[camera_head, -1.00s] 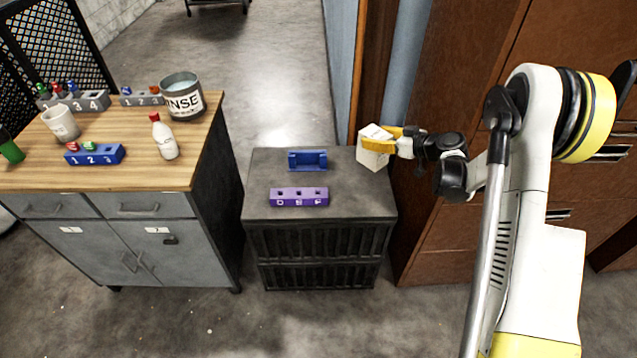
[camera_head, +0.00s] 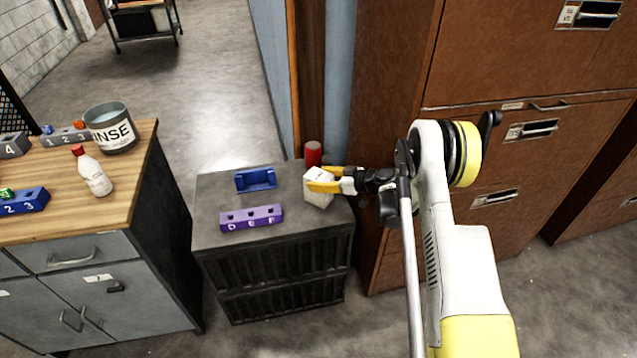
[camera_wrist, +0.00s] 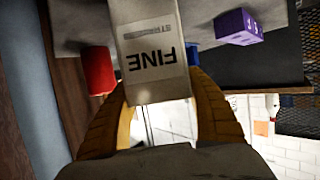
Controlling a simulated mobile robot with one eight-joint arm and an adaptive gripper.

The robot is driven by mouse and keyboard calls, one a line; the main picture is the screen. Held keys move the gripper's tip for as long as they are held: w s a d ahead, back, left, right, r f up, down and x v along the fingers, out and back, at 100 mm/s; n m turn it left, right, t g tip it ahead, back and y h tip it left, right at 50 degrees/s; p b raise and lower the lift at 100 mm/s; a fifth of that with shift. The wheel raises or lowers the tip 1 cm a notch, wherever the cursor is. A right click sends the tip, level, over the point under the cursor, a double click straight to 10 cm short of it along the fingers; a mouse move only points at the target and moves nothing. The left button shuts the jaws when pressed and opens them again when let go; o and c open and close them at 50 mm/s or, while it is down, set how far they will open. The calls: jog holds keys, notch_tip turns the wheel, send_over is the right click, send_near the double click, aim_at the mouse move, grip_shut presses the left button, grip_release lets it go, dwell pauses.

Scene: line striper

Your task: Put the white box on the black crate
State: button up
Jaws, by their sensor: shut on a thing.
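The white box (camera_head: 318,188) is held by my gripper (camera_head: 322,181) at the right side of the black crate's top. The yellow fingers are shut on the box. In the wrist view the box (camera_wrist: 155,50) carries the word FINE and sits between the two fingers (camera_wrist: 165,110). The black crate (camera_head: 275,272) stands between the wooden-topped cabinet and the brown drawers. I cannot tell whether the box's underside touches the crate's top.
On the crate are a blue holder (camera_head: 256,179), a purple block with holes (camera_head: 251,217) and a red cylinder (camera_head: 313,153) just behind the box. The wooden-topped cabinet (camera_head: 120,190) stands left, brown drawers (camera_head: 390,110) right. The crate's front right top is bare.

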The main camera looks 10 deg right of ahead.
jog(key=shift+r, duration=0.1)
jog(key=shift+f, duration=0.2)
jog(key=o, duration=1.3)
jog(key=shift+c, duration=0.2)
